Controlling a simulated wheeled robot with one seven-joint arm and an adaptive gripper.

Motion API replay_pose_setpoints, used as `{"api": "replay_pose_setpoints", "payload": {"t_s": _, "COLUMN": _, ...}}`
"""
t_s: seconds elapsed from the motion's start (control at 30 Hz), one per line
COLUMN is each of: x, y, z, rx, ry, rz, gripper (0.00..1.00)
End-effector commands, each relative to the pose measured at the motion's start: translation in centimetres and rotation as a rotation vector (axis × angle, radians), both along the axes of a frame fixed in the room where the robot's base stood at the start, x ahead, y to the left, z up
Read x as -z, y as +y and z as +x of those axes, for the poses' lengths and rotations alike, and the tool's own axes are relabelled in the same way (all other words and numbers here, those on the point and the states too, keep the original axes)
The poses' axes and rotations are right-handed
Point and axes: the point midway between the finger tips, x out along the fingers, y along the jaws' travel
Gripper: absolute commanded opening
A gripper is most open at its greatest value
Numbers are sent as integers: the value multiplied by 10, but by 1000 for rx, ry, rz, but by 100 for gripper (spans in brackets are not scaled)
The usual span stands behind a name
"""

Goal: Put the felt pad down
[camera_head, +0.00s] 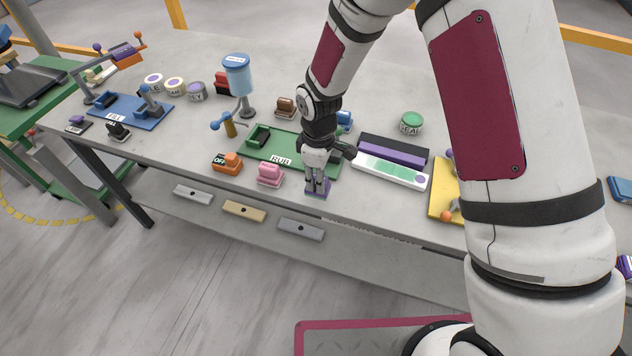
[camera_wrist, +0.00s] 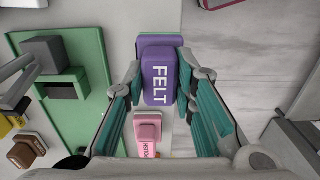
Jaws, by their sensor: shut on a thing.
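The felt pad (camera_wrist: 158,83) is a purple block marked FELT in white, with a green layer showing at its far end in the wrist view. My gripper (camera_wrist: 160,88) has its two teal-lined fingers on either side of the pad and is shut on it. In the head view my gripper (camera_head: 317,183) points down near the front edge of the grey stone slab, with the purple pad (camera_head: 316,195) at its fingertips. I cannot tell whether the pad touches the slab.
A pink block (camera_head: 270,173) stands just left of my gripper, and an orange block (camera_head: 228,162) is farther left. A green board (camera_head: 262,150) marked RUB lies behind. The slab's front edge is close.

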Motion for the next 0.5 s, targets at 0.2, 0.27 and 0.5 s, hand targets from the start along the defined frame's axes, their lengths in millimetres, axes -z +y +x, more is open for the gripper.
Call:
{"api": "replay_pose_setpoints", "payload": {"t_s": 0.2, "x": 4, "y": 5, "z": 14, "rx": 0, "ry": 2, "rz": 0, "gripper": 0}}
{"api": "replay_pose_setpoints", "payload": {"t_s": 0.27, "x": 12, "y": 4, "z": 11, "rx": 0, "ry": 5, "rz": -1, "gripper": 0}}
{"api": "replay_pose_setpoints", "payload": {"t_s": 0.5, "x": 35, "y": 5, "z": 13, "rx": -1, "ry": 0, "rz": 0, "gripper": 0}}
